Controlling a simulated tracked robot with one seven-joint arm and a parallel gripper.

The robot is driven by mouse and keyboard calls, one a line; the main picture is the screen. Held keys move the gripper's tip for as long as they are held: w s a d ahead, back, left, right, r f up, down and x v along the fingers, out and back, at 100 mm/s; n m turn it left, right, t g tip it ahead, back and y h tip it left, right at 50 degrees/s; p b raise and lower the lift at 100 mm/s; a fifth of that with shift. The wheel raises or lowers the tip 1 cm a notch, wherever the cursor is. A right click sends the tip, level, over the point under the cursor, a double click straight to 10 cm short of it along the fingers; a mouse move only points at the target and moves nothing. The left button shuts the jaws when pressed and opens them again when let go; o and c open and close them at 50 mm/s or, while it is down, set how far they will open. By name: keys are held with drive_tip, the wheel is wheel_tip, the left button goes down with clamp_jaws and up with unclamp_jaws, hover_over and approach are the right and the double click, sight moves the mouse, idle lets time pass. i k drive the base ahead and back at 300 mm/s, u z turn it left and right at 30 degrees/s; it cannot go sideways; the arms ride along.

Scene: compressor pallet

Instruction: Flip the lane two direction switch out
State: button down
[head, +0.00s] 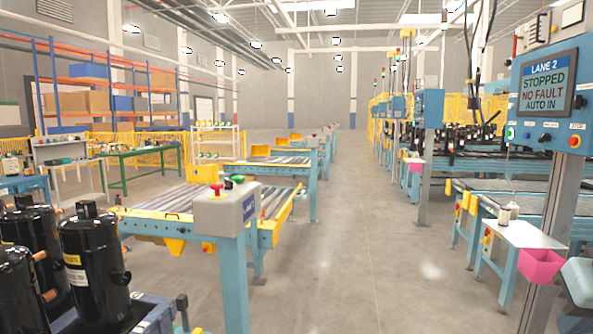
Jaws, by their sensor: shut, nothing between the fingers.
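The lane two control panel (521,111) is a blue box on a post at the right edge of the head view. Its screen (548,84) reads "LANE 2 STOPPED NO FAULT AUTO IN". Below the screen is a row of controls: a lit green button (510,133) at left, a dark knob (545,137) right of the middle, and a red button (574,142) under a STOP label. The dark knob may be the direction switch; its label and position are too small to read. My gripper is not in view.
A grey control box (226,207) with red and green buttons stands by a roller conveyor (170,198) at left. Black compressors (95,262) stand at lower left. A white side table (522,234) and pink bin (541,265) are below the panel. The middle aisle floor (370,240) is clear.

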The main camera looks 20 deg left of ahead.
sight(229, 183)
drive_tip(key=z, duration=0.05)
drive_tip(key=i, duration=1.1)
drive_tip(key=u, duration=0.8)
drive_tip(key=i, duration=0.8)
drive_tip(key=u, duration=0.7)
drive_tip(key=k, duration=0.85)
drive_tip(key=u, duration=0.2)
drive_tip(key=i, duration=0.9)
drive_tip(key=z, duration=0.1)
